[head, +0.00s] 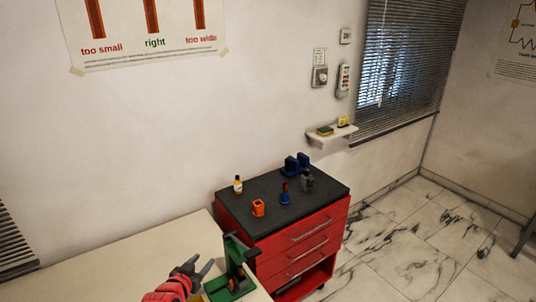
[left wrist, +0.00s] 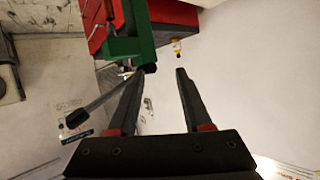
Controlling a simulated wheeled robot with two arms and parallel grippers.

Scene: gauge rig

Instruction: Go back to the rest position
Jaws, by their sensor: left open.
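My left gripper (head: 203,265) is at the bottom of the head view, just left of a green rig (head: 239,284) on the pale table (head: 140,262). Its fingers are apart, with nothing between them, in the left wrist view (left wrist: 157,78). The green rig also shows in the left wrist view (left wrist: 127,45), beyond the left finger. A grey lever (left wrist: 100,104) with a black knob runs beside that finger; I cannot tell whether they touch. An orange part shows low in the rig in the head view. My right gripper is not in view.
A red drawer cabinet (head: 300,246) stands beyond the table. Its dark top holds a small bottle (head: 238,186), an orange block (head: 258,208), a blue item (head: 285,198), a dark bottle (head: 307,181) and a blue holder (head: 296,164). Marble floor (head: 425,255) is open at right.

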